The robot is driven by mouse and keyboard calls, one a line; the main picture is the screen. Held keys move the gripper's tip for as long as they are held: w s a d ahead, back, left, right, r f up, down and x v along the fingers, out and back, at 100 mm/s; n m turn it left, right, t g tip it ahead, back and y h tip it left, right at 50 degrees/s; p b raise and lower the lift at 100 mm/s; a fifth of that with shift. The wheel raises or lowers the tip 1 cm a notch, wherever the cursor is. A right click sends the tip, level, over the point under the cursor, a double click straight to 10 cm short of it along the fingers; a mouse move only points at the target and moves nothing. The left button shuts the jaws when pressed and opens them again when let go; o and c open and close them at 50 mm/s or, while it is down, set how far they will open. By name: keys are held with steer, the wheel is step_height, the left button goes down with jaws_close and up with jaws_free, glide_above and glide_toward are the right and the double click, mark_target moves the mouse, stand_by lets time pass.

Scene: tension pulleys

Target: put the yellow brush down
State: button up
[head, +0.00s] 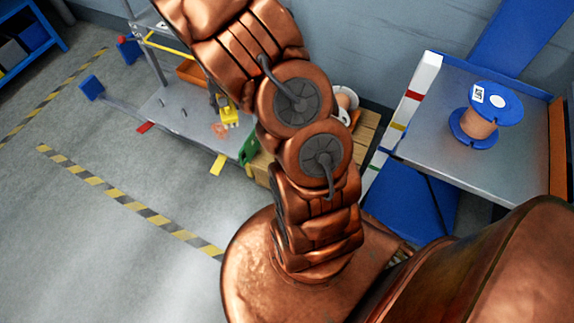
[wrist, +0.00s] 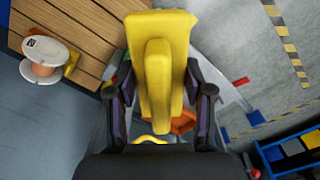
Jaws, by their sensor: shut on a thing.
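The yellow brush (wrist: 158,70) is held in my gripper (wrist: 160,95), whose fingers close on it from both sides in the wrist view. Its long yellow body points away from the wrist camera. In the head view the brush (head: 230,116) shows as a small yellow shape under my gripper (head: 220,102), above a grey metal table (head: 180,125). I cannot tell whether it touches the tabletop. My arm hides part of the table's right side.
A wooden pallet (head: 365,130) and a white spool (head: 345,98) lie right of the table. An orange bin (head: 190,72) is at its back. A blue spool (head: 485,112) stands on another metal table (head: 450,165) at the right. The striped floor at left is clear.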

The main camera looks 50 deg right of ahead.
steer(key=s+d+f+m+b, duration=0.3)
steer(key=s+f+b, duration=0.4)
steer(key=f, duration=0.5)
steer(key=s+d+f+m+b, duration=0.3)
steer(key=s+f+b, duration=0.4)
steer(key=f, duration=0.4)
steer(key=s+d+f+m+b, duration=0.3)
steer(key=s+f+b, duration=0.35)
steer(key=f, duration=0.55)
steer(key=w+d+b, duration=0.1)
steer(key=w+d, duration=0.1)
steer(key=w, duration=0.2)
steer(key=w+d+b, duration=0.1)
steer(key=w+d, duration=0.2)
steer(key=w, duration=0.1)
steer(key=w+d+f+b, duration=0.1)
steer(key=w+d, duration=0.2)
steer(key=w, duration=0.1)
steer(key=shift+w+d+f, duration=0.1)
steer(key=shift+d, duration=0.1)
step_height(320, 180, down, 4)
steer(key=shift+r+b, duration=0.25)
steer(key=shift+b, duration=0.9)
steer(key=o, duration=1.3)
steer(key=shift+f, duration=0.1)
steer(key=shift+o, duration=0.2)
